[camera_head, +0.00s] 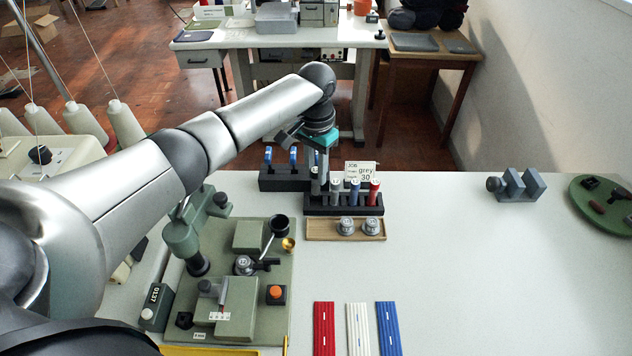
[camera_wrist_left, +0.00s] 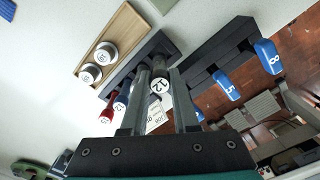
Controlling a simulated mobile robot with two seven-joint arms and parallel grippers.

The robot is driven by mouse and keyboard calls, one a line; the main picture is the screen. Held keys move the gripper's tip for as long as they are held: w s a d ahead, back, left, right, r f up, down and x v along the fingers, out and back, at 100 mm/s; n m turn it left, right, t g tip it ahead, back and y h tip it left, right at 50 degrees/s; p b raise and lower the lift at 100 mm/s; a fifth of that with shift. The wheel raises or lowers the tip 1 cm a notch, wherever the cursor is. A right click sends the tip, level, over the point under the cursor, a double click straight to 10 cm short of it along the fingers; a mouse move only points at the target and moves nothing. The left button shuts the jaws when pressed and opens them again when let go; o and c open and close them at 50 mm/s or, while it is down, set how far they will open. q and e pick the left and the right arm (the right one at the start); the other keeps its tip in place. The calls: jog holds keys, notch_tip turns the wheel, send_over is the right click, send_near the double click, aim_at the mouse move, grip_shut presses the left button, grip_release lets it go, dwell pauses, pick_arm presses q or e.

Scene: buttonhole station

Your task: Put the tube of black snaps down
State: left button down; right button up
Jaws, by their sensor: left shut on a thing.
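My left gripper (camera_head: 319,168) is over the left end of the black tube rack (camera_head: 343,210). In the left wrist view its fingers are shut on a tube with a white end marked 12 (camera_wrist_left: 160,86) and a dark body, which I take as the tube of black snaps. The tube is roughly upright at the rack; I cannot tell whether its lower end is seated. A grey tube (camera_head: 336,190), a blue tube (camera_head: 354,192) and a red tube (camera_head: 374,192) stand in the rack to the right. My right gripper is not in view.
A wooden tray (camera_head: 316,228) with two metal dies lies before the rack. A black block (camera_head: 283,178) with blue-handled tools stands behind left, a job card (camera_head: 360,170) behind. The green press station (camera_head: 240,280) is front left. The table's right side is mostly clear.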

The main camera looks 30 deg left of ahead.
aim_at(316, 182)
pick_arm(q)
jog(key=shift+f+b, duration=0.35)
jog(key=shift+f, duration=1.3)
jog(key=shift+f, duration=0.15)
jog(key=c, duration=0.7)
grip_release()
notch_tip(316, 182, up, 12)
jog(key=p, duration=0.2)
jog(key=shift+r+p, duration=0.2)
jog(key=shift+p, duration=0.1)
